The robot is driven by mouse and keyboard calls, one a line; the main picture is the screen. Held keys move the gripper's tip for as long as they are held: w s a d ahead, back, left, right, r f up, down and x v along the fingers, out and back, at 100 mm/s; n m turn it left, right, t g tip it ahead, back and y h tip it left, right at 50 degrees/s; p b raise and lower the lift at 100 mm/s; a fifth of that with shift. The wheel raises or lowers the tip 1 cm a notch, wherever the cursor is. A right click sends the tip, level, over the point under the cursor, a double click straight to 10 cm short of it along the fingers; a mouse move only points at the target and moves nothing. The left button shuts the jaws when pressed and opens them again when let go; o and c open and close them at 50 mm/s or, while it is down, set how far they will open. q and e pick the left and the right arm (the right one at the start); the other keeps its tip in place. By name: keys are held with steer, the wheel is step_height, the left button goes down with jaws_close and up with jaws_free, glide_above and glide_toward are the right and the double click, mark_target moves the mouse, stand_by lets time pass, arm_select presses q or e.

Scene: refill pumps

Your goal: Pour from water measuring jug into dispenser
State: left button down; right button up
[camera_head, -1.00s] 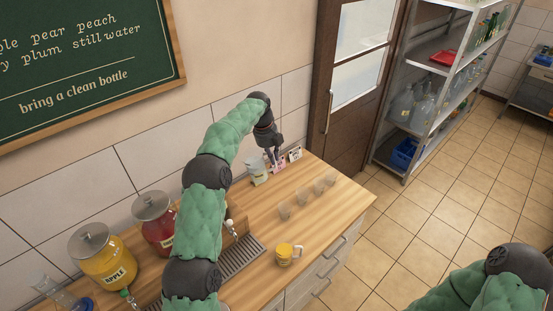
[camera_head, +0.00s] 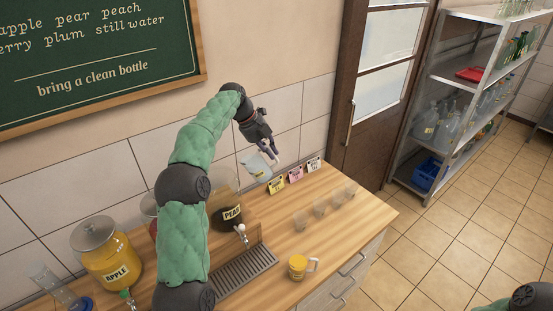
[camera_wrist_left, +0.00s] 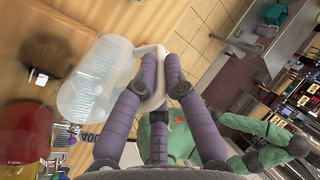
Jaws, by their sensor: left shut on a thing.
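My left gripper (camera_head: 268,149) is shut on the handle of a clear measuring jug (camera_head: 256,166) with a small label. The jug is off the counter, somewhat tilted, just right of and above the glass dispenser labelled PEAR (camera_head: 229,207). That dispenser shows no lid and holds dark liquid; my arm covers part of it. In the left wrist view, the fingers (camera_wrist_left: 160,62) close around the jug's pale handle, and the clear jug body (camera_wrist_left: 95,80) lies to the left. My right gripper is out of view.
The yellow APPLE dispenser (camera_head: 106,257) stands at left; a red one (camera_head: 151,228) is mostly behind my arm.

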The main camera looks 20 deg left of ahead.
arm_select(q)
steer(key=shift+s+a+r+h, duration=0.35)
steer(key=shift+a+r, duration=0.2)
steer(key=shift+r, duration=0.25)
steer(key=shift+a, duration=0.1)
steer(key=shift+r, duration=0.2)
steer(key=shift+s+a+r+t, duration=0.15)
steer(key=shift+a+r+t, duration=0.05)
steer(key=shift+a+t, duration=0.1)
steer(key=shift+h, duration=0.25)
steer(key=shift+r, duration=0.1)
steer(key=shift+r+t+h, duration=0.2)
steer(key=shift+t+h, duration=0.1)
